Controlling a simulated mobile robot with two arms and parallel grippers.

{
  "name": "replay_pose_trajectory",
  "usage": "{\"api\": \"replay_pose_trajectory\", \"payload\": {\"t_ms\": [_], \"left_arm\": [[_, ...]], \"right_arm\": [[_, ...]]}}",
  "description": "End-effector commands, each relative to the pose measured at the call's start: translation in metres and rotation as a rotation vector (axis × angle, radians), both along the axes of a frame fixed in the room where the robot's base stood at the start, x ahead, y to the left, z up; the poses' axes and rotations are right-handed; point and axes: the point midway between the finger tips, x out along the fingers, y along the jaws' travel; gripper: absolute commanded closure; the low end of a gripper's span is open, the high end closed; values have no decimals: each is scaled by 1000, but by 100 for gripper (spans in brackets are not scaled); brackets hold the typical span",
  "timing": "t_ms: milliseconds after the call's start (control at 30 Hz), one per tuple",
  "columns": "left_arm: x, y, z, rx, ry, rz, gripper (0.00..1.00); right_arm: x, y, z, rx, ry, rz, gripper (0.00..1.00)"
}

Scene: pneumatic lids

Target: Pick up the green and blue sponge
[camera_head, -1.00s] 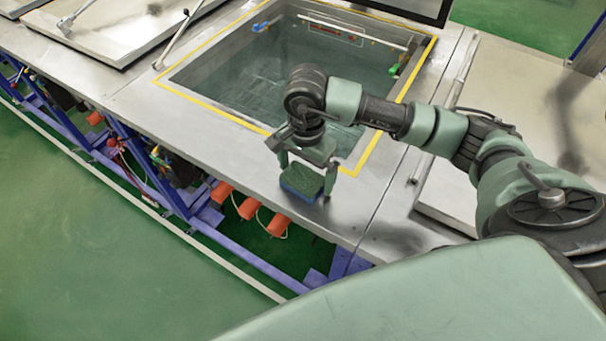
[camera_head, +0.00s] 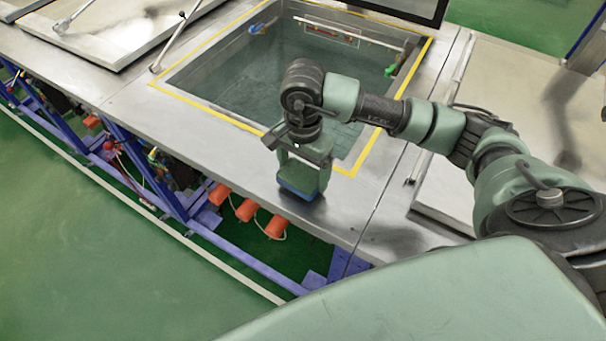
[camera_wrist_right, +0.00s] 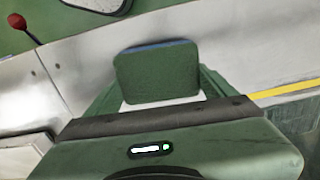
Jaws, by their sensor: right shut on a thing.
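The green and blue sponge (camera_head: 299,190) is at the steel counter's front edge, below my right gripper (camera_head: 302,182). Its blue lower side shows in the head view. In the right wrist view the sponge (camera_wrist_right: 156,76) turns its green face to the camera, with a thin blue strip along the far edge. My right gripper points down and is shut on the sponge, one finger on each side. The sponge is at or very near the counter surface; I cannot tell whether it touches. My left gripper is not in view.
A sunken basin (camera_head: 240,85) with a yellow border lies just behind the sponge. A raised lid panel (camera_head: 115,30) is at the back left and another panel (camera_head: 525,110) at the right. Orange cylinders (camera_head: 247,210) sit below the front edge. The counter left of the gripper is clear.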

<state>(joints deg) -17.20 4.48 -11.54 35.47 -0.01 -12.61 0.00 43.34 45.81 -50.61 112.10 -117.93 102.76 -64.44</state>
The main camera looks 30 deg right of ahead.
Motion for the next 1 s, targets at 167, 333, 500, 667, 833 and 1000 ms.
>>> {"api": "replay_pose_trajectory", "payload": {"t_ms": [167,333,500,667,833,1000], "left_arm": [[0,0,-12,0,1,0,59],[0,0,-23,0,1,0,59],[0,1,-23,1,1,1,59],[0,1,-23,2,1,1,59],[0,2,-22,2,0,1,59],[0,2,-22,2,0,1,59]], "right_arm": [[2,0,33,-1,-9,1,52],[2,0,81,0,-11,2,52],[1,-1,125,-3,-9,0,52],[1,-1,153,-2,-7,1,52],[1,-1,172,-1,-4,0,52],[0,0,182,-1,-2,0,52]]}}
